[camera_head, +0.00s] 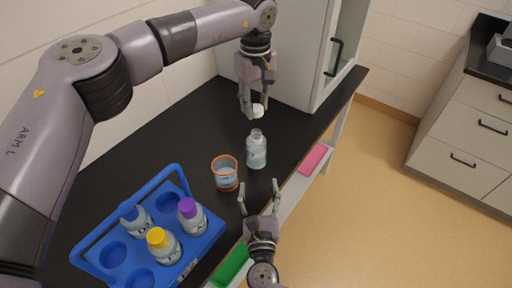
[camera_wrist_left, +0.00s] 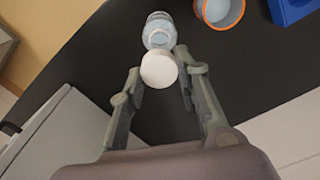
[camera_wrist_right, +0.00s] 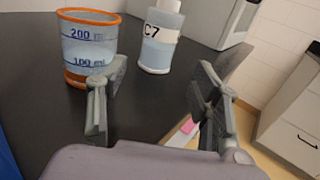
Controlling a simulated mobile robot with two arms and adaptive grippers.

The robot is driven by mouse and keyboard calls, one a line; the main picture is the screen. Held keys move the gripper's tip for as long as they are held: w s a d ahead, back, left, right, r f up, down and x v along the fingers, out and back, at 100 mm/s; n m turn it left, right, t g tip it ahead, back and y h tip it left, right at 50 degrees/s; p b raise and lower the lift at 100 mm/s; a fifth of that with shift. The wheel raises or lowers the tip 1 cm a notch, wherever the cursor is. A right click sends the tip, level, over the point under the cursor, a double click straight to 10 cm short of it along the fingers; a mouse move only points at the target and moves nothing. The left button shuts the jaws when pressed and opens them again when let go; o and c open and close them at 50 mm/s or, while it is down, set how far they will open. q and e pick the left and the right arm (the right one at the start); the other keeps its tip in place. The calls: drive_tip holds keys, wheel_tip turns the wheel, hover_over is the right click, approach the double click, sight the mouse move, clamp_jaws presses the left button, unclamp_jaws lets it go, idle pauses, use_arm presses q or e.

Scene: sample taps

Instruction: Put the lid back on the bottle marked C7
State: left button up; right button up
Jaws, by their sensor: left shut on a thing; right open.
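The bottle marked C7 (camera_wrist_right: 157,42) stands upright and open on the black bench; its label reads C7 in the right wrist view. It also shows in the head view (camera_head: 256,153) and in the left wrist view (camera_wrist_left: 158,32). My left gripper (camera_head: 254,109) is shut on a white lid (camera_wrist_left: 159,70) and holds it behind the bottle, apart from it. The lid also shows in the head view (camera_head: 258,112). My right gripper (camera_head: 259,198) is open and empty in front of the bottle, fingers pointing towards it.
An orange-rimmed beaker (camera_head: 225,178) with liquid stands close left of the bottle. A blue carrier (camera_head: 205,243) holds several bottles, with purple and yellow lids, at the front left. A pale cabinet (camera_head: 291,60) stands at the back. The bench edge runs close right of the bottle.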

use_arm(q)
drive_tip(key=shift+s+r, duration=0.15)
drive_tip(key=shift+s, duration=0.15)
use_arm(e)
drive_tip(key=shift+s+r, duration=0.1)
drive_tip(key=shift+s, duration=0.1)
use_arm(q)
drive_tip(key=shift+w, duration=0.1)
use_arm(e)
drive_tip(key=shift+w, duration=0.35)
use_arm(q)
drive_tip(key=shift+w, duration=0.15)
use_arm(e)
drive_tip(key=w, duration=1.1)
drive_tip(key=shift+w+a, duration=0.25)
drive_tip(key=shift+w, duration=0.05)
drive_tip(key=shift+c, duration=0.5)
clamp_jaws()
use_arm(q)
hover_over(256, 131)
drive_tip(key=shift+f, duration=2.6)
